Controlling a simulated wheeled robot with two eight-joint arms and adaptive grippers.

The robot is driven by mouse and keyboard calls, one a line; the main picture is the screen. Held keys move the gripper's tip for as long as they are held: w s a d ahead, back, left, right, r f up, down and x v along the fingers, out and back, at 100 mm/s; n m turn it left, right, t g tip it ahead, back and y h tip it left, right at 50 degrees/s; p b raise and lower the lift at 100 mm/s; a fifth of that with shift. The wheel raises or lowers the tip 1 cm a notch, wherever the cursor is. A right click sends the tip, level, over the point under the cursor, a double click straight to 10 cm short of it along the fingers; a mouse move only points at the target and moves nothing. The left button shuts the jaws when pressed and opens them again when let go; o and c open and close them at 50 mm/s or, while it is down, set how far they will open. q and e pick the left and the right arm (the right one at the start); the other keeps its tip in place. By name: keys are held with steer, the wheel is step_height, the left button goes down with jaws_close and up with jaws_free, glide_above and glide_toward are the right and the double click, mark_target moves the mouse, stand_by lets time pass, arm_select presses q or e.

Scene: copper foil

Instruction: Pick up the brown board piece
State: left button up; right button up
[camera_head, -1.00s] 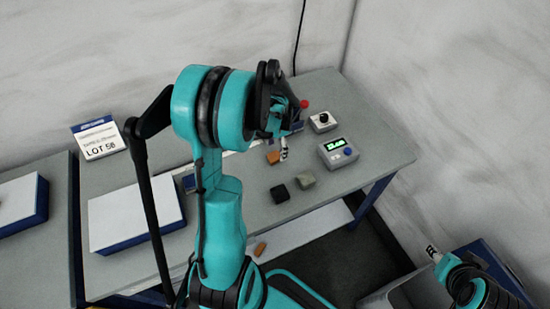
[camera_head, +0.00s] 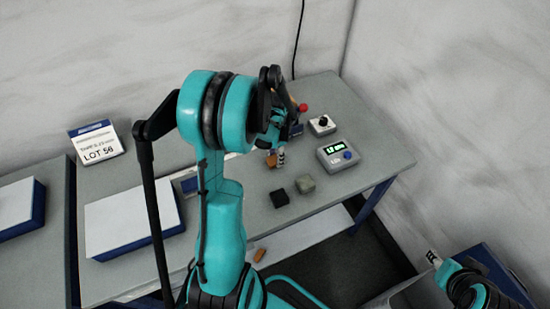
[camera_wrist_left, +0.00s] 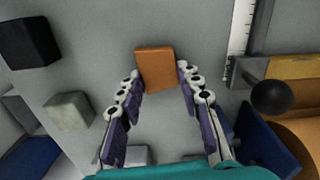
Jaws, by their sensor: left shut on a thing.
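The brown board piece (camera_wrist_left: 157,68) is a small orange-brown block. In the left wrist view it sits between the fingertips of my left gripper (camera_wrist_left: 158,74), which is shut on its two sides. In the head view the piece (camera_head: 270,161) is partly hidden beside my left gripper (camera_head: 275,159), low over the grey table. I cannot tell whether it still touches the table. My right gripper (camera_head: 433,257) is at the lower right, away from the table, and its jaw opening is too small to read.
A black block (camera_head: 279,197) and a grey-green block (camera_head: 305,184) lie nearby. A meter with a green display (camera_head: 338,157) and a knob box (camera_head: 321,125) stand to the right. A white-topped blue box (camera_head: 130,222) is at the left. Another brown piece (camera_head: 259,255) lies lower down.

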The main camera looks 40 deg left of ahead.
arm_select(q)
steer(key=r+p, duration=0.1)
steer(key=r, duration=0.1)
steer(key=d+r, duration=0.1)
steer(key=r, duration=0.1)
steer(key=shift+r+p, duration=0.4)
steer(key=s+d+r+p, duration=0.2)
steer(key=d+r, duration=0.4)
steer(key=d, duration=0.4)
steer(key=shift+d, duration=0.25)
steer(key=shift+s, duration=0.1)
